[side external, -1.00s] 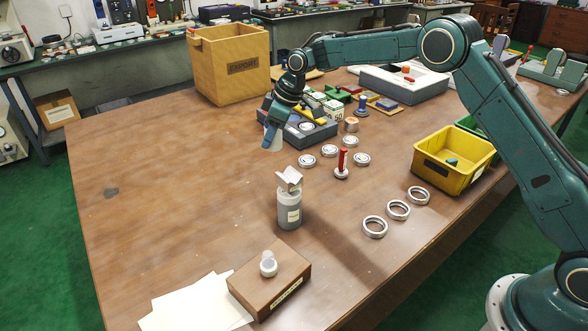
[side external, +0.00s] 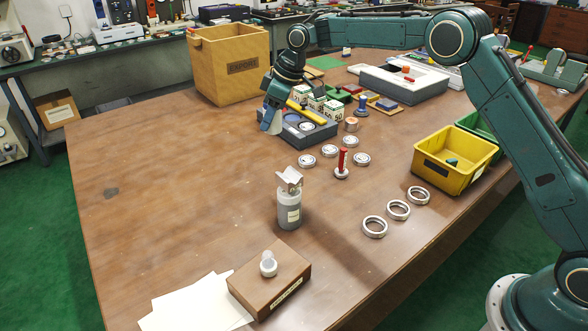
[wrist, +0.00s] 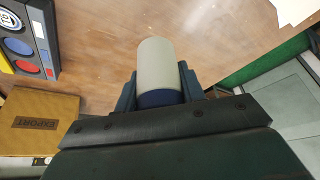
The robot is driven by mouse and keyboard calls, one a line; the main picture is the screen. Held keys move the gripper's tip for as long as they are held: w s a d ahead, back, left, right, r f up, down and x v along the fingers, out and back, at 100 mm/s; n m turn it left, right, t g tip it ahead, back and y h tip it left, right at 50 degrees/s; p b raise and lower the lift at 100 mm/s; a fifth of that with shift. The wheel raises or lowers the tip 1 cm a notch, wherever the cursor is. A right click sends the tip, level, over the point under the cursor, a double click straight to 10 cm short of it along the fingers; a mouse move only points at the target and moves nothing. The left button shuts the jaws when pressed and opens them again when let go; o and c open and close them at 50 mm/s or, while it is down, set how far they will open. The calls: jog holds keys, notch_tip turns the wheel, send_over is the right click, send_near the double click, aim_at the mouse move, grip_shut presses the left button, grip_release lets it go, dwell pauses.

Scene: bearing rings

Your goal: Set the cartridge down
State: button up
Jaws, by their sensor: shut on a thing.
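The cartridge (wrist: 157,64) is a pale, smooth cylinder with a dark blue band at its gripper end. My gripper (wrist: 158,88) is shut on it, with one finger on each side of the blue band. In the side external view my gripper (side external: 270,119) is just left of the dark grey tray, and the cartridge's pale end (side external: 272,127) shows at its tip. Brown table top lies around the cartridge in the wrist view. I cannot tell whether the cartridge touches the table.
The dark tray (side external: 322,138) with round recesses is close to my gripper, and the wooden EXPORT box (side external: 243,42) stands behind.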

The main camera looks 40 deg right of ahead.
jog(key=s+d+m+t+h, duration=0.1)
jog(key=s+d+m+h, duration=0.2)
jog(key=d, duration=1.7)
jog(key=s+d+m, duration=0.3)
jog(key=d+m, duration=0.3)
jog(key=d, duration=1.5)
jog(key=f, duration=1.5)
jog(key=shift+w+a+f, duration=0.1)
jog(key=shift+a+f, duration=0.15)
jog(key=shift+a, duration=0.05)
jog(key=shift+f, duration=0.1)
jog(key=shift+f, duration=2)
jog(key=shift+f, duration=0.15)
jog(key=o, duration=1)
jog(key=shift+o, duration=0.2)
